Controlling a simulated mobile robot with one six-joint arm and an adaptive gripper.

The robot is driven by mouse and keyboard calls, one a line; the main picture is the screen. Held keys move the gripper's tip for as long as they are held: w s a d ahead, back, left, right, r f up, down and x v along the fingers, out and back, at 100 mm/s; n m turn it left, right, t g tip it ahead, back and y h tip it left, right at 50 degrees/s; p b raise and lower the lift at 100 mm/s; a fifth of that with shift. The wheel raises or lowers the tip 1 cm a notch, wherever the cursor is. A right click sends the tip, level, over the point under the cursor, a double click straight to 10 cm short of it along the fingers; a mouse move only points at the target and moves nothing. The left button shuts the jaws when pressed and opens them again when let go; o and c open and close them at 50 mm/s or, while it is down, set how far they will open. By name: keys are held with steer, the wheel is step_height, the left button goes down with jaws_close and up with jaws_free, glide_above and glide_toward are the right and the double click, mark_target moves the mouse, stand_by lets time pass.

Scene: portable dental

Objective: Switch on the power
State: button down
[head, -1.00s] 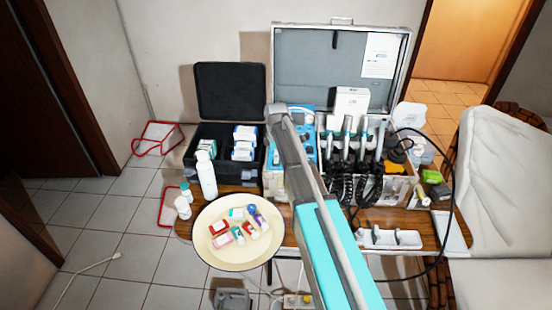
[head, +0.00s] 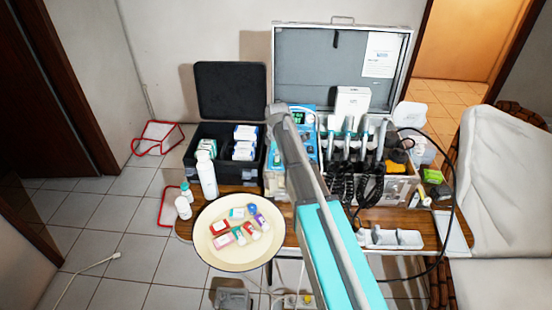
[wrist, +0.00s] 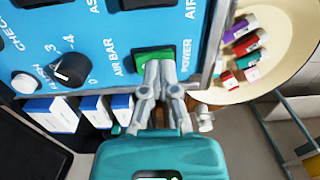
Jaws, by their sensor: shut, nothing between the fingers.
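The blue control panel (wrist: 100,40) fills the top of the wrist view, with printed labels including POWER and AIR BAR. A green rocker switch (wrist: 153,55) sits beside the POWER label. My gripper (wrist: 158,68) is shut and empty, its fingertips at the switch and covering part of it. They look in contact with it, though exact contact is hard to tell. In the head view the blue unit (head: 306,135) stands on the table, partly behind my arm, with a dark display (head: 299,117) showing green marks. My gripper is hidden there.
A round cream tray (head: 215,262) with small boxes and bottles stands at the table's front left. A black case (head: 230,90) and a white bottle (head: 206,175) are left of the unit. Dental handpieces (head: 348,140) with coiled hoses are close on its right.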

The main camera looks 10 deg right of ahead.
steer(key=shift+w+d+r, duration=0.1)
steer(key=shift+w+r, duration=0.05)
steer(key=shift+w, duration=0.2)
steer(key=shift+r, duration=0.15)
steer(key=shift+r+p, duration=0.1)
steer(key=shift+p, duration=0.25)
step_height(320, 180, up, 13)
steer(key=s+p, duration=0.2)
steer(key=p, duration=1.1)
steer(key=shift+s+a+r, duration=0.15)
steer(key=shift+s+a, duration=0.05)
steer(key=shift+a, duration=0.05)
stand_by(0.4)
steer(key=s+d+f+m+b, duration=0.1)
steer(key=s+m, duration=0.6)
steer(key=s, duration=0.5)
steer(key=s+d+f+m+b, duration=0.1)
steer(key=s+f+m+b, duration=0.1)
steer(key=s+m, duration=0.6)
steer(key=s, duration=0.4)
steer(key=shift+f, duration=0.25)
